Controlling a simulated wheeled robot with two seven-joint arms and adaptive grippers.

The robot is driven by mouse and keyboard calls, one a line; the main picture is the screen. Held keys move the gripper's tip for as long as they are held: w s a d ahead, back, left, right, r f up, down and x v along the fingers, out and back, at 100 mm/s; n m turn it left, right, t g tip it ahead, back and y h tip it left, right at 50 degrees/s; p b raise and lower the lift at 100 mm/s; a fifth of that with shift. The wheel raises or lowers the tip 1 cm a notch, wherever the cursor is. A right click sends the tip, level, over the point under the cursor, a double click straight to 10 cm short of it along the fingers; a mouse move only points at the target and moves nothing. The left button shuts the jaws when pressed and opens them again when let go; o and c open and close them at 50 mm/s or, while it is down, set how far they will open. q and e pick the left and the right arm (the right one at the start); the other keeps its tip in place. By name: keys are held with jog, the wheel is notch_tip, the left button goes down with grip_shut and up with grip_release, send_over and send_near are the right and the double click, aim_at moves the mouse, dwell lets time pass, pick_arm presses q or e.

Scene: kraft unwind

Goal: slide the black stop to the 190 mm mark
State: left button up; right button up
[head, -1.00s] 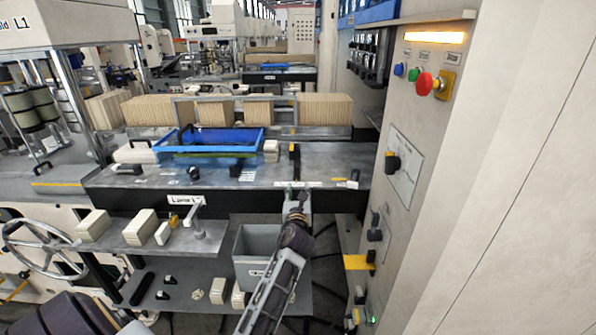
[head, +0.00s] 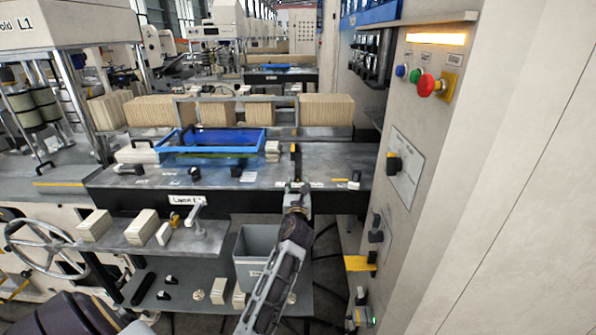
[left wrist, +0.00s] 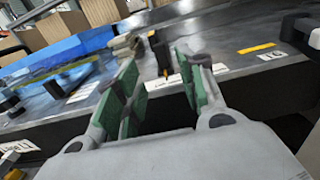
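The black stop (head: 296,160) is an upright dark piece with a yellow part, on the grey machine bed near its right end. It also shows in the left wrist view (left wrist: 161,55), beyond the fingers and roughly in line with the gap between them. My left gripper (head: 297,187) is at the front edge of the bed, just in front of the stop. Its green-padded fingers (left wrist: 160,85) are apart, with nothing between them. A white scale strip (left wrist: 170,80) runs along the bed edge, partly hidden by the fingers. Its marks are too small to read. My right gripper is not in view.
A blue tray (head: 212,150) lies on the bed to the left. Upright brown stacks (head: 165,111) stand behind. A grey bin (head: 250,270) is below the bed. The control cabinet (head: 420,190) closes off the right side.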

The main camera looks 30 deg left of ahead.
aim_at(298, 171)
pick_arm(q)
jog(key=shift+x, duration=5.75)
jog(key=shift+a, duration=0.1)
grip_shut()
